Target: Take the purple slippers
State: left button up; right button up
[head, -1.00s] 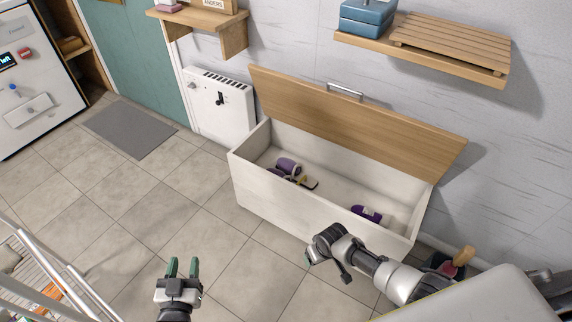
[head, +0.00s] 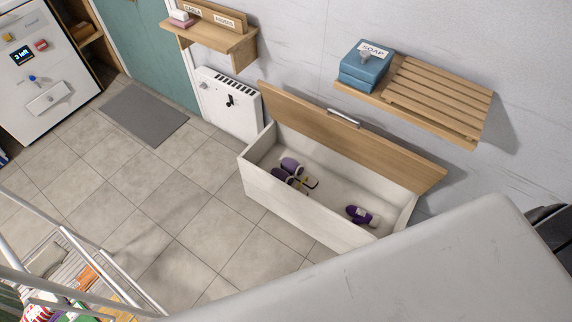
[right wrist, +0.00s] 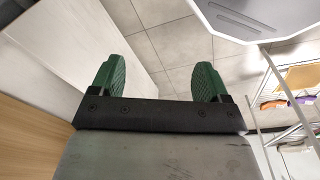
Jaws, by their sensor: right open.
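Two purple slippers lie close together at the left end inside the open white bench box (head: 300,222): one slipper (head: 291,166) with a pale opening, the other slipper (head: 279,174) just in front of it. Small yellow and dark items lie beside them. Another purple piece (head: 360,214) with a pale part lies apart at the right end of the box; I cannot tell surely whether it is a slipper. My right gripper (right wrist: 158,82) shows in the right wrist view, its green fingers apart with nothing between them. My left gripper is not in view.
The wooden lid (head: 330,125) stands raised against the wall. A shelf with a blue soap box (head: 366,68) is above. A white heater (head: 231,105) stands left of the box. A metal rack (head: 80,262) is at lower left. The tiled floor (head: 180,210) before the box is clear.

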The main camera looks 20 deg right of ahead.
aim_at(291, 169)
jog(key=i+l+u, duration=0.3)
jog(key=l, duration=0.25)
jog(key=i+l+u, duration=0.1)
jog(key=l, duration=0.25)
jog(key=i+l+u, duration=0.15)
jog(key=i+l, duration=0.1)
jog(key=l, duration=0.05)
